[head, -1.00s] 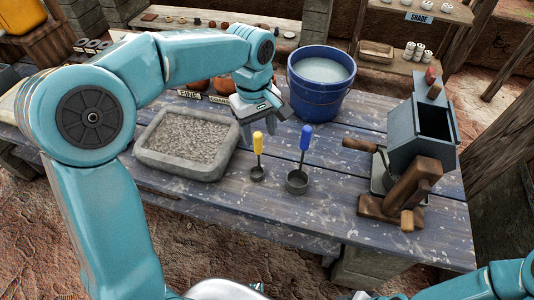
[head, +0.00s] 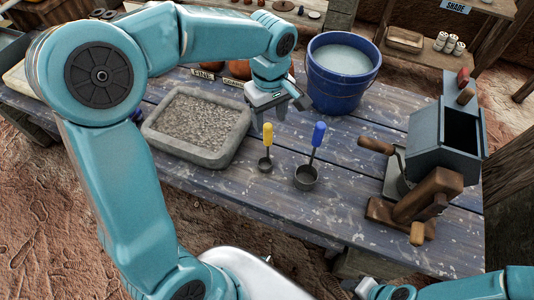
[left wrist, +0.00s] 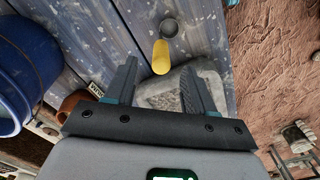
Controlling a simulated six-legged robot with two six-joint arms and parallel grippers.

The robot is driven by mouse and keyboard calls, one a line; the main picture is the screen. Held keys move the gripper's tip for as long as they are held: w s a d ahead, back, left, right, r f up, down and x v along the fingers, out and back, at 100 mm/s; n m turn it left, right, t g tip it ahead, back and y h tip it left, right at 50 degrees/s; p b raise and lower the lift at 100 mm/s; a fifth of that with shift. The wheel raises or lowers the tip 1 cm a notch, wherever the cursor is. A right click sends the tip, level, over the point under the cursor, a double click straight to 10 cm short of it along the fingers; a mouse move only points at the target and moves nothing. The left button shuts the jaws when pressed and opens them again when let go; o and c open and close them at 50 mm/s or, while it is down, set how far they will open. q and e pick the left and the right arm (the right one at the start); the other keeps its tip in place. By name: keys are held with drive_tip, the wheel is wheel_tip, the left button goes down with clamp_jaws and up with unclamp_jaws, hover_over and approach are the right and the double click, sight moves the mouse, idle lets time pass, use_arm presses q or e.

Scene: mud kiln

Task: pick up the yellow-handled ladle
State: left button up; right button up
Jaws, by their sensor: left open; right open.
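The yellow-handled ladle (head: 267,146) stands on the blue plank table, its handle up and its small dark cup at the table. My left gripper (head: 274,112) is open just behind its handle in the head view, with nothing held. In the left wrist view, the yellow handle (left wrist: 161,58) shows between the two finger lines of my left gripper (left wrist: 160,72), near their tips; I see no contact. The ladle's grey cup lies beyond it.
A blue-handled ladle (head: 313,160) stands just right of the yellow one. A stone tray of gravel (head: 168,150) lies to the left. A blue bucket (head: 338,88) stands behind, and a grey hand-cranked machine (head: 437,135) to the right. Table in front is clear.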

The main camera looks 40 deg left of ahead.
sight(269, 134)
use_arm(q)
drive_tip(key=f, duration=0.6)
drive_tip(key=shift+s+p, duration=0.2)
drive_tip(key=shift+p, duration=0.1)
drive_tip(key=shift+w+f, duration=0.1)
drive_tip(key=shift+f, duration=0.25)
drive_tip(key=c, duration=0.8)
clamp_jaws()
